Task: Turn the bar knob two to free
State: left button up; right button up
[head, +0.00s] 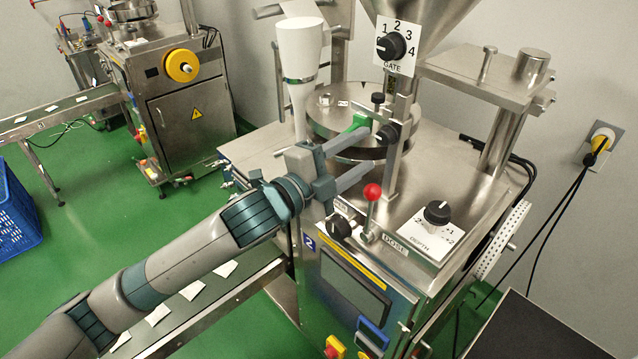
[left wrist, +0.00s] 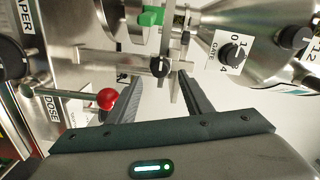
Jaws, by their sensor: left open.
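The machine marked with a blue "2" label (head: 309,242) stands in front of me. A small black bar knob (head: 386,134) sits on the upright metal bar below the gate dial. It also shows in the left wrist view (left wrist: 158,67), just beyond and between my fingers. My left gripper (head: 366,152) is open and empty. Its fingers point at this knob, with no contact that I can make out. In the left wrist view the fingers (left wrist: 159,84) are apart. Any marking for "free" is not readable. My right gripper is not in view.
A red-ball lever (head: 372,192) stands close below my left fingers. A gate dial (head: 391,46) is above them, and a depth dial (head: 437,212) is to the right. A green part (head: 360,121) sits beside the upper finger. A second machine (head: 180,90) stands at the far left.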

pick_arm(q)
jog(key=b+v, duration=0.3)
jog(key=v, duration=0.7)
jog(key=shift+f, duration=0.1)
